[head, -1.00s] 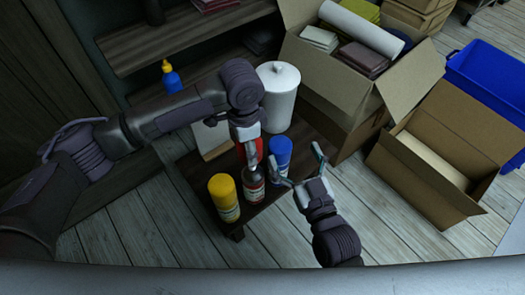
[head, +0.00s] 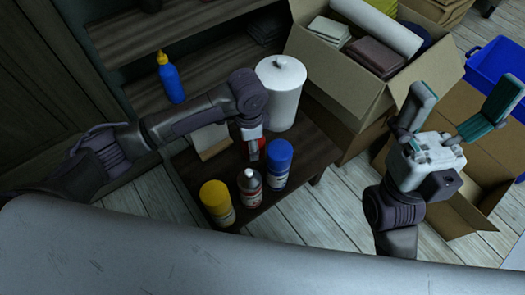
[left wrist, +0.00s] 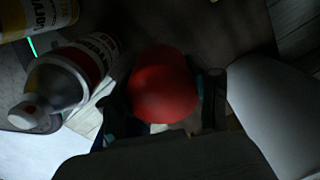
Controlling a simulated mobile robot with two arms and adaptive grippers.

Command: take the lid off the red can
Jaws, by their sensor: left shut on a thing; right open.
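The red can (head: 250,190) stands upright on the small dark table between the yellow and blue cans. Its grey top and small nozzle are bare; it also shows in the left wrist view (left wrist: 85,65). My left gripper (head: 256,143) is shut on a red lid (head: 258,151), just behind the can and apart from it. In the left wrist view the lid (left wrist: 165,85) is a round red shape between the fingers. The lid's height above the table is hard to tell. My right gripper (head: 462,125) is open and empty, raised at the right.
The yellow can (head: 217,202) and blue can (head: 277,165) flank the red can. A white lidded canister (head: 281,92) stands behind. Open cardboard boxes (head: 345,80) are at right, a blue bottle (head: 171,80) on the shelf. The dark table (head: 313,150) has bare room right of the cans.

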